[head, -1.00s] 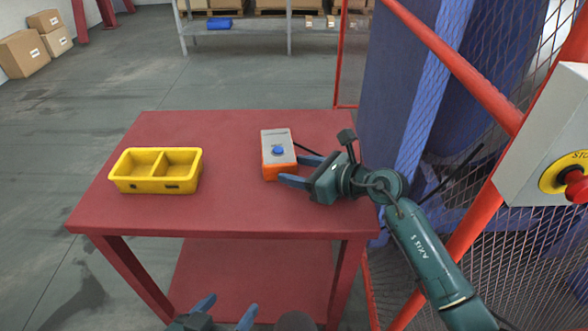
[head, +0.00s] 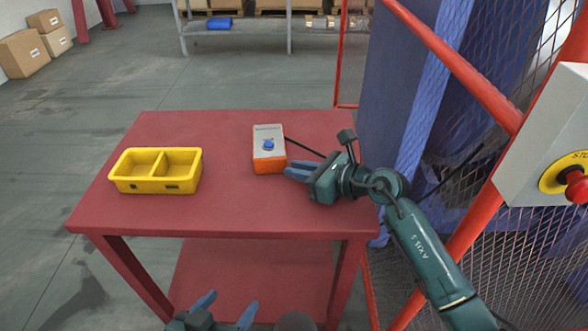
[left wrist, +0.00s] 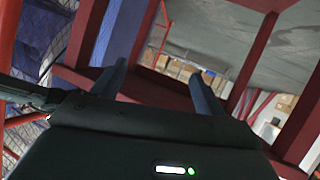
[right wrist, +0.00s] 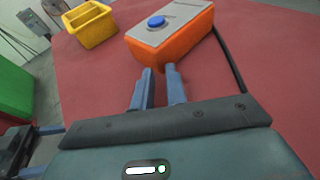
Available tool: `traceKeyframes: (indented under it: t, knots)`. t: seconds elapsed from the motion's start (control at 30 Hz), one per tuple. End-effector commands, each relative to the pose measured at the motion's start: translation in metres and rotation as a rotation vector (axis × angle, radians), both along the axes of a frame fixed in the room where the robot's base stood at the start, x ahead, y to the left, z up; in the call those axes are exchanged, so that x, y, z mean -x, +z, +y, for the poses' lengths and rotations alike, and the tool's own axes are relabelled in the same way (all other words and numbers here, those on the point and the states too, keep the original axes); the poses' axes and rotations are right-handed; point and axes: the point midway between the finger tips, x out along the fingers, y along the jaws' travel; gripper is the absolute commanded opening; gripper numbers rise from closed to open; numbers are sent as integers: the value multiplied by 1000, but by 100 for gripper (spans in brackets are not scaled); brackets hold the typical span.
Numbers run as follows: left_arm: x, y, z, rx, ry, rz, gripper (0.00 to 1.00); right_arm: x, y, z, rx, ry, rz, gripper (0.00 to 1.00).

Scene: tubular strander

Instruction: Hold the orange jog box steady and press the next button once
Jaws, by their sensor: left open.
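The orange jog box (head: 270,166), with a grey top face and one round blue button (head: 268,145), lies on the red table. A dark cable runs from its right side. My right gripper (head: 287,169) is just right of the box's near end, its fingers drawn nearly together with nothing between them. In the right wrist view the box (right wrist: 178,48) lies just beyond the fingertips (right wrist: 159,69); whether they touch it I cannot tell. My left gripper (head: 228,300) is open and empty, low in front of the table; its spread fingers (left wrist: 160,70) show in the left wrist view.
A yellow two-compartment bin (head: 156,187) stands at the left of the red table (head: 230,215). The table's front and middle are clear. A red-framed mesh guard (head: 480,90) and a grey panel with a red stop button (head: 576,186) are at the right.

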Motion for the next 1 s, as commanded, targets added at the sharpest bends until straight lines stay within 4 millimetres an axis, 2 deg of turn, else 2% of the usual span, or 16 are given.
traceKeyframes:
  t: [0.07,0.7,0.87,1.0]
  knots:
    - [0,0,0,0,0,0,73,0,0,0,0,0,0,21]
    - [5,-4,0,1,0,14,73,0,0,0,0,0,0,73]
    - [5,-3,0,1,0,13,74,0,0,0,0,0,0,73]
    - [3,-2,-1,2,1,8,85,0,0,0,0,0,0,73]
